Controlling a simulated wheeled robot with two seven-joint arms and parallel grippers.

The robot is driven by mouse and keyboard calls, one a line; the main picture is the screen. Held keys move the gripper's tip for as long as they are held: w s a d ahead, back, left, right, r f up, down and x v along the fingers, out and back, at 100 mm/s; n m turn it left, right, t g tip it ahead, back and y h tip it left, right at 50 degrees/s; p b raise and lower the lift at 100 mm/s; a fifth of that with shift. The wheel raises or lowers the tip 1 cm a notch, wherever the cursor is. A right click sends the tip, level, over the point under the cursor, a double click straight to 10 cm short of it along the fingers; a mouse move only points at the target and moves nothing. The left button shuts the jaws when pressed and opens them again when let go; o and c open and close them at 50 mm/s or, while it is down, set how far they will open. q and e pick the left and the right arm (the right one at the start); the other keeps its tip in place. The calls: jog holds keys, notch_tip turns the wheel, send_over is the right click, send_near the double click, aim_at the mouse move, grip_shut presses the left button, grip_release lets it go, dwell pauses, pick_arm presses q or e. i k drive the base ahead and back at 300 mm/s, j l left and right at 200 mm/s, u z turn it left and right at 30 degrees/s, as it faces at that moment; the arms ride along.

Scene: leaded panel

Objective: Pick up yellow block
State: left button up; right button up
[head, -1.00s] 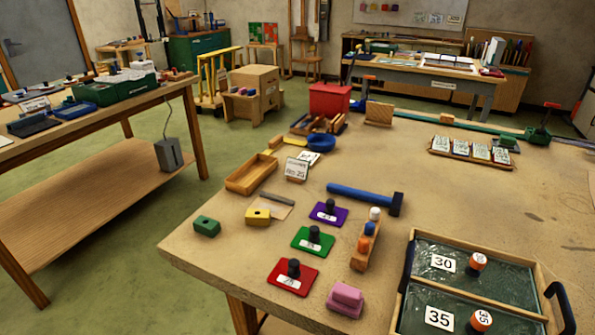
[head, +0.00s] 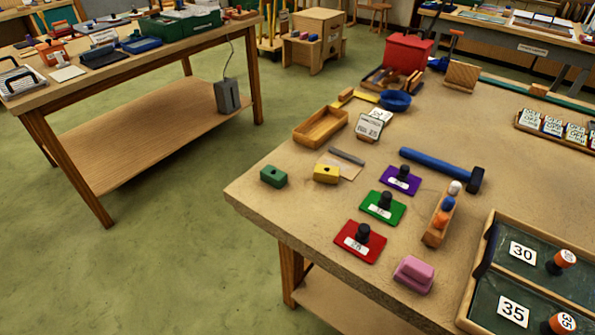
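The yellow block (head: 326,174) is a small block with a dark hole in its top. It sits on the near left part of the worktable (head: 300,205), at the edge of a thin tan sheet (head: 346,168). A similar green block (head: 273,177) stands apart to its left, near the table's left edge. Neither of my grippers shows in the head view.
A grey bar (head: 347,156) and an empty wooden tray (head: 321,127) lie behind the yellow block. Purple (head: 400,180), green (head: 383,207) and red (head: 360,242) plates with black knobs stand to its right. A blue-handled hammer (head: 438,167) lies farther right. Bare tabletop lies in front.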

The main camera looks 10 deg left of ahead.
aim_at(322, 173)
jog(key=i+j+z, duration=0.15)
jog(key=j+z, duration=0.25)
jog(key=i+j+z, duration=0.1)
jog(key=j+z, duration=1.1)
jog(key=i+j, duration=0.05)
jog(key=j, duration=0.1)
